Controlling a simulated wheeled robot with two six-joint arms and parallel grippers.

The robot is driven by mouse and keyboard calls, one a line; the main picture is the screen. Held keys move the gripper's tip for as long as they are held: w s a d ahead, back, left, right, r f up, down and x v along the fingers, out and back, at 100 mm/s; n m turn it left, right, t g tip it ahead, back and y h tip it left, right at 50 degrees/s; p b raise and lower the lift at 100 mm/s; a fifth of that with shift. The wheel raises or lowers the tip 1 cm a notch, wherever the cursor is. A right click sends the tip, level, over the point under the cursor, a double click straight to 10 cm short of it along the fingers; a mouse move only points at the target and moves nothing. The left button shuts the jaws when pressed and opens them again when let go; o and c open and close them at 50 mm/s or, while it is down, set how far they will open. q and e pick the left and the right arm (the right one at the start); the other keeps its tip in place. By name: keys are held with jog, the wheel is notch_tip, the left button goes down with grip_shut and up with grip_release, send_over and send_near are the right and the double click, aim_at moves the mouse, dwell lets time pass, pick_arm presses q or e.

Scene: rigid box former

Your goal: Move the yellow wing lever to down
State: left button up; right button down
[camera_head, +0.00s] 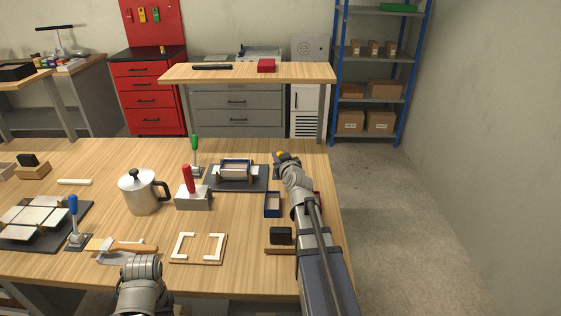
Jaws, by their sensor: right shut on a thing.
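The box former (263,184) is a dark plate with a blue-framed box (237,168) on it, in the middle of the table. The yellow wing lever (279,154) shows only as a small yellow patch at its right side, mostly hidden by my right wrist. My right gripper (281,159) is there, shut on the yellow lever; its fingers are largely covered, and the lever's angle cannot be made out. A green-handled lever (195,143) stands upright at the former's left. My left arm comes in at the bottom; its gripper fingers do not show.
Close by are a red-handled block (193,201), a metal pot (139,192), a blue tray (272,204), a white corner frame (198,248) and a black-topped block (280,236). A blue-handled lever (73,207) stands left. Bare wood lies between them.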

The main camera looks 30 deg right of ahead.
jog(key=shift+s+a+f+b, duration=0.2)
jog(key=shift+s+b, duration=0.05)
jog(key=shift+b, duration=0.25)
jog(key=c, duration=0.6)
grip_release()
jog(key=shift+c, duration=0.2)
jog(key=p+v, duration=0.1)
jog(key=v, duration=0.6)
jog(key=shift+s, duration=0.4)
jog(key=shift+a+f, duration=0.1)
